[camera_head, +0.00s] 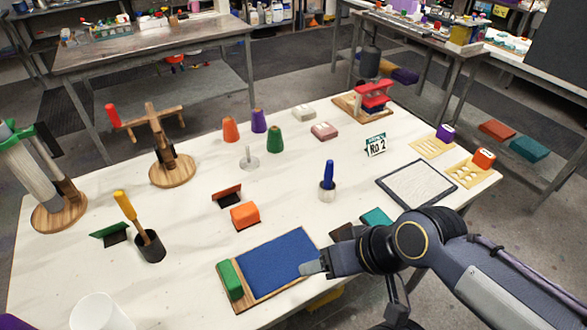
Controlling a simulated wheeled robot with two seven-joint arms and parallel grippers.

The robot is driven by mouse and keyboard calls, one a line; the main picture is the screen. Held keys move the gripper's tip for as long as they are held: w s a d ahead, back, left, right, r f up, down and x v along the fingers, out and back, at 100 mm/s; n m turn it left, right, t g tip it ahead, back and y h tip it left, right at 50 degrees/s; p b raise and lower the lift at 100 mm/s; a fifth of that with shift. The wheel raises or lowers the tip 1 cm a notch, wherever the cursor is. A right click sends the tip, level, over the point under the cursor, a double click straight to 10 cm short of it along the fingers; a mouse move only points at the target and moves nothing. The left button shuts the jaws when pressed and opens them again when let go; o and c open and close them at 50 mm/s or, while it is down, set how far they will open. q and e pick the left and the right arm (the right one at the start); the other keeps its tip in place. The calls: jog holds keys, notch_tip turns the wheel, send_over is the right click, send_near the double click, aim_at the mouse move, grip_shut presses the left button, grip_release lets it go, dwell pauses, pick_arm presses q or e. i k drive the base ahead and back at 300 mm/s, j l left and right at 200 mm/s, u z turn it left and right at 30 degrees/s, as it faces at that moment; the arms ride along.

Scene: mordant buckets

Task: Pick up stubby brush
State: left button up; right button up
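A short blue-handled brush (328,172) stands upright in a small dark holder (327,192) at the middle right of the white table. A longer yellow-handled tool (124,205) leans in a dark bucket (150,246) at the left. I cannot tell for certain which of them is the stubby brush; the blue one is the shorter. My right gripper (312,268) is over the right edge of a blue pad on a wooden board (275,262), apart from both. Its fingers are seen side-on, so their opening is unclear. My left gripper is out of view.
A green block (230,281) sits on the board's left end. An orange block (245,215), a framed grey panel (416,184) and a teal piece (376,217) lie nearby. Orange, purple and green cones (275,140) stand farther back. A white cup (100,313) is at front left.

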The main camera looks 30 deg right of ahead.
aim_at(329, 169)
jog(key=k+l+z, duration=0.1)
jog(key=l+z, duration=0.15)
jog(key=z, duration=0.2)
jog(key=l+z, duration=0.25)
jog(key=z, duration=0.2)
